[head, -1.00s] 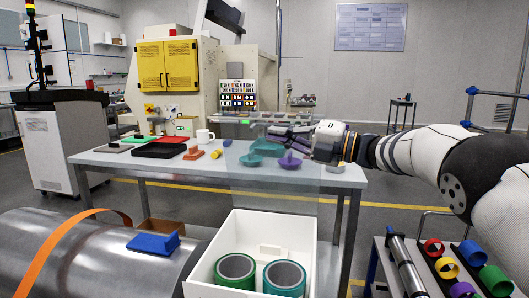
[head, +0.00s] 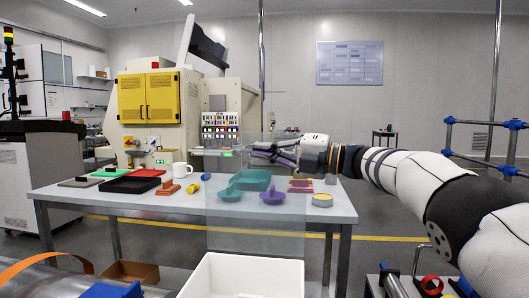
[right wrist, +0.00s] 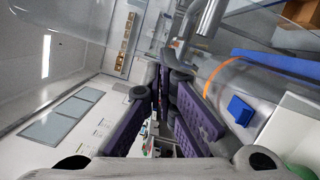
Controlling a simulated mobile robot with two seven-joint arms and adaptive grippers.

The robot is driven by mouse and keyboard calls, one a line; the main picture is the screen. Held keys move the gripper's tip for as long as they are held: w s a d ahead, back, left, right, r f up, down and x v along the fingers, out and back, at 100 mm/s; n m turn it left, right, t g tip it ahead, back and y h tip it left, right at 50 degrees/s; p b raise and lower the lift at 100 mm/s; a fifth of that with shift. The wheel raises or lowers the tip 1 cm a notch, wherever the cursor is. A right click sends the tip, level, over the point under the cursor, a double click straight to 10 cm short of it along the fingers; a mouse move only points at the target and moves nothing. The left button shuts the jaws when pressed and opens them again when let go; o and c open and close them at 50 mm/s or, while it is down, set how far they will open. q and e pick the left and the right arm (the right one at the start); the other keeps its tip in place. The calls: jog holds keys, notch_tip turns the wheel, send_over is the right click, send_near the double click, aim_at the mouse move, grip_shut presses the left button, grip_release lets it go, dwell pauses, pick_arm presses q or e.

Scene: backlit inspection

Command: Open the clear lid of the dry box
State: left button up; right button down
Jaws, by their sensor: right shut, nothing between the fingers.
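The dry box (head: 245,270) is a white open-topped box at the bottom centre of the head view, cut off by the frame's lower edge. Its clear lid (head: 256,238) stands raised, roughly upright, behind the box opening, and the table shows through it. My right gripper (head: 256,151), with purple finger pads, is near the lid's top edge. It is shut and empty; I cannot tell whether it touches the lid. In the right wrist view its fingers (right wrist: 164,80) are close together. My left gripper is not in view.
A grey table (head: 110,199) behind the box holds a white mug (head: 181,170), black tray (head: 132,185), teal dish (head: 229,195) and purple dish (head: 272,197). A blue block (head: 112,290) lies at lower left.

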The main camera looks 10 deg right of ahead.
jog(key=r+v, duration=0.1)
jog(key=v, duration=1.1)
jog(key=shift+f, duration=0.45)
